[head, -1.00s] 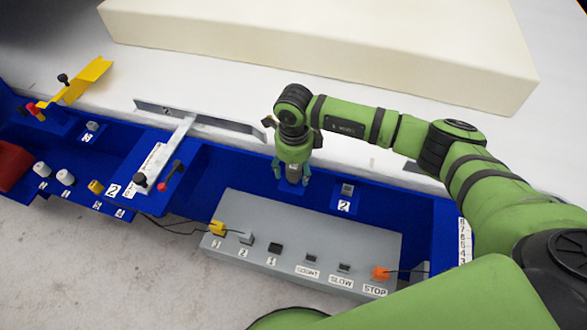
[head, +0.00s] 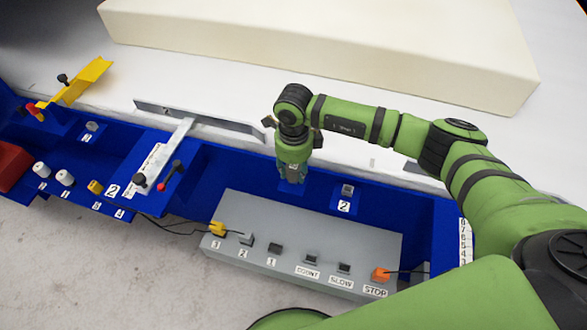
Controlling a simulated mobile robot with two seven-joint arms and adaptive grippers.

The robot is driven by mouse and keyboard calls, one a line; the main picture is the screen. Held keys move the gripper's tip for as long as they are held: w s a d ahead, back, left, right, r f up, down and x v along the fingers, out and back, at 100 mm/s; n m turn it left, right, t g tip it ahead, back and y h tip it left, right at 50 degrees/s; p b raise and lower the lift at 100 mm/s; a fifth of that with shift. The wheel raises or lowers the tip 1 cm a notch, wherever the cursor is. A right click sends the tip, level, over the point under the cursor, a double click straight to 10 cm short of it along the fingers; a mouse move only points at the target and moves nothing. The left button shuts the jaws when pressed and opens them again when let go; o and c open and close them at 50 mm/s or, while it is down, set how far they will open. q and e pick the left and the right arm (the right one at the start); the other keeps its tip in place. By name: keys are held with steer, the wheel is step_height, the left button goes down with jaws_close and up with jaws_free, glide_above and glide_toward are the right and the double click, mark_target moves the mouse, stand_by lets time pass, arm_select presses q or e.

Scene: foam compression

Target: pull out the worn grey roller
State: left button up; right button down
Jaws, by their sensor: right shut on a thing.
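My right gripper (head: 291,173) points straight down at the blue trough, behind the grey button box. It is shut on a small grey piece, which looks like the worn grey roller. The fingers cover nearly all of this piece, so its wear cannot be seen. It sits low, at a blue mount in the trough. Another small grey piece (head: 347,189) stands in the trough to the right, above a label "2". My left gripper is not in view.
The grey button box (head: 310,235) stands in front of the gripper, with an orange STOP button (head: 380,274). A metal bar (head: 215,122) and large cream foam block (head: 320,50) lie behind.

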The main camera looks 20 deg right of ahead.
steer(key=shift+r+p, duration=1.9)
steer(key=shift+r, duration=1.1)
